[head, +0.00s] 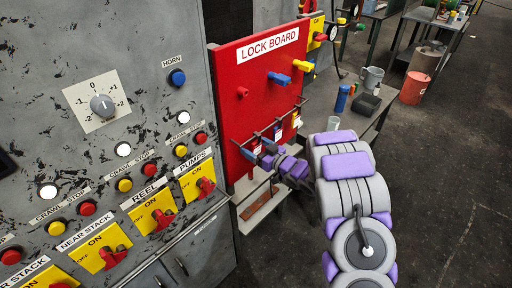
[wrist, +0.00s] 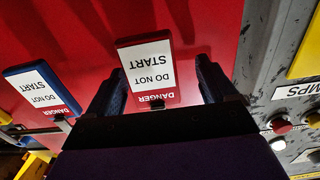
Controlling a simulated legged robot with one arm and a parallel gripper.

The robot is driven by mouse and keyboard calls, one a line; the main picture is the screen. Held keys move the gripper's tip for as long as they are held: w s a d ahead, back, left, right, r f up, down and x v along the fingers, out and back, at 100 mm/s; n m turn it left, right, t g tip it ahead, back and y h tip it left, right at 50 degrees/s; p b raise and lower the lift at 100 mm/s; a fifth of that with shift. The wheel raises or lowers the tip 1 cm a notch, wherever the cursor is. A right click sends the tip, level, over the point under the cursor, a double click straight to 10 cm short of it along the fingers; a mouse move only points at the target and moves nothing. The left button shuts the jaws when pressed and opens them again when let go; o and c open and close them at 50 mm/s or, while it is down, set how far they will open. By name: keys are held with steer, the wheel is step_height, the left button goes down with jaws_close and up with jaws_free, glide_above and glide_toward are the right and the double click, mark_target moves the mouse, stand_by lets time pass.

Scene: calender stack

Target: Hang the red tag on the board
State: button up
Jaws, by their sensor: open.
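The red tag (wrist: 148,68), with a white "DANGER DO NOT START" label, shows upside down in the middle of the wrist view. It lies between the two dark blue fingers of my gripper (wrist: 157,78), which are open with a gap on each side. In the head view my gripper (head: 259,152) is at the lower left of the red lock board (head: 260,105) and mostly hides the tag. A red peg (head: 242,92) sticks out of the board above it, with nothing seen hanging on it.
A blue tag (head: 277,135) and a yellow tag (head: 297,119) hang beside it on the lower rail. Blue (head: 279,79) and yellow (head: 303,66) pegs are higher on the board. The switch panel (head: 110,60) is close on the left. A bench with cups stands behind right.

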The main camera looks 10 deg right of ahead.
steer(key=shift+s+d, duration=0.35)
steer(key=shift+d, duration=0.05)
steer(key=p+v, duration=0.2)
steer(key=v, duration=1.4)
steer(key=w+d+r+g+h, duration=0.2)
steer(key=w+d+r+h, duration=0.15)
steer(key=d+h, duration=0.4)
steer(key=s+d+r+m+g+h, duration=0.3)
steer(key=s+d+r+m+h, duration=0.15)
steer(key=s+r+h, duration=0.25)
steer(key=s+a+r+m+g+y, duration=0.1)
steer(key=s+a+g, duration=0.2)
steer(key=s+a, duration=0.4)
steer(key=s+a+r+g+y, duration=0.1)
steer(key=s+a+g, duration=0.3)
steer(key=s, duration=1.2)
steer(key=s+a+r+m+g+y, duration=0.1)
steer(key=s+a+g, duration=0.3)
steer(key=s+a, duration=0.7)
steer(key=shift+s+m+y, duration=0.35)
steer(key=shift+s+y, duration=0.2)
steer(key=shift+s, duration=0.25)
